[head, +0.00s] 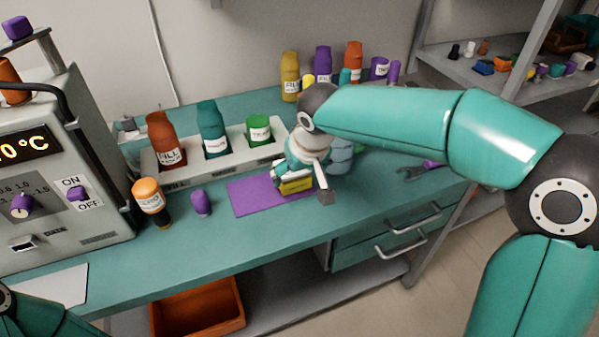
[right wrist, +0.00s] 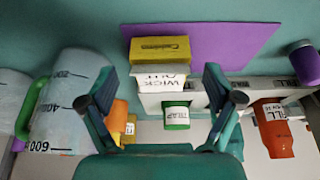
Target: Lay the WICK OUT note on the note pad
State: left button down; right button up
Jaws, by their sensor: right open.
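The WICK OUT note (right wrist: 157,78) is a white piece with dark print, upside down in the right wrist view. It lies against a yellow block (right wrist: 160,48); whether they are joined I cannot tell. The yellow block also shows in the head view (head: 297,185), over the right part of a flat purple pad (head: 250,200), which seems to be the note pad. In the right wrist view the pad (right wrist: 225,45) lies behind the block. My right gripper (right wrist: 160,92) is open, its fingers on either side of the note. In the head view the right gripper (head: 301,186) partly hides the pad. My left gripper is out of view.
A rack (head: 237,153) with red, teal and green bottles stands behind the pad. A graduated beaker (right wrist: 65,100) is close beside my right gripper. An orange-capped bottle (head: 150,200) and a purple piece (head: 201,203) stand left of the pad. The bench front is clear.

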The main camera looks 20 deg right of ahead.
jog(key=p+v, duration=0.1)
jog(key=v, duration=1)
jog(key=shift+s+r, duration=0.2)
jog(key=shift+r, duration=0.05)
